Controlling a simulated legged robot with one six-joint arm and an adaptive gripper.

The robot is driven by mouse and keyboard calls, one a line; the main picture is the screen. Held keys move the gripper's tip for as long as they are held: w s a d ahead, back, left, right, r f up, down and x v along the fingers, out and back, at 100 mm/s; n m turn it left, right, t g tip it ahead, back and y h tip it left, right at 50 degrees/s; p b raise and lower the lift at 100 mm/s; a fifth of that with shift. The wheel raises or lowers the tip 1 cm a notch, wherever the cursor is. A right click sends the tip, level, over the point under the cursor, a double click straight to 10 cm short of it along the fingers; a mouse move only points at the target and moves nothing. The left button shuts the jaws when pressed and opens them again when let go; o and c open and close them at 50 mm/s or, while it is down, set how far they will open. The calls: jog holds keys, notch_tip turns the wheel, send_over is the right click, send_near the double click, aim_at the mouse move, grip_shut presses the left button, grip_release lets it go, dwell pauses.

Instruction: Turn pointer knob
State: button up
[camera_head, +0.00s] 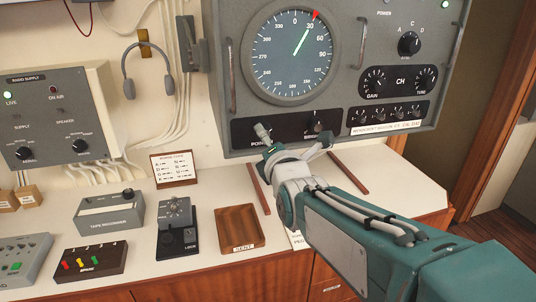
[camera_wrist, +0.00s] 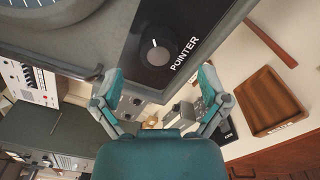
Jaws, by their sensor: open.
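The pointer knob (camera_wrist: 157,46) is round and dark with a white index line, on a black panel beside the word POINTER in the wrist view. In the head view, my gripper covers the knob, and only part of its label shows. My gripper (camera_head: 291,139) is in front of the lower edge of the grey console. In the wrist view my gripper (camera_wrist: 162,76) has its two teal fingers spread apart with nothing between them. The knob is beyond the fingertips, apart from them. The round dial (camera_head: 289,62) has a green needle near 30 and a red marker close by.
A wooden tray (camera_head: 252,216), a card (camera_head: 174,169), a tape recorder (camera_head: 110,213) and a joystick box (camera_head: 178,240) stand on the white desk below the console. A headset (camera_head: 129,72) hangs on the wall. Wooden rails (camera_head: 259,189) lie on the desk near my arm.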

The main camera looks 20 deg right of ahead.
jog(key=s, duration=0.8)
jog(key=shift+s, duration=0.2)
jog(key=shift+a+f, duration=0.1)
jog(key=w+m, duration=0.4)
jog(key=m, duration=0.4)
jog(key=w+m+y, duration=0.1)
jog(key=w+m, duration=0.3)
jog(key=m, duration=0.4)
jog(key=w+m, duration=0.3)
jog(key=m, duration=0.5)
jog(key=shift+w+y, duration=0.3)
jog(key=shift+w, duration=0.1)
jog(key=shift+d, duration=0.2)
jog(key=c, duration=1.2)
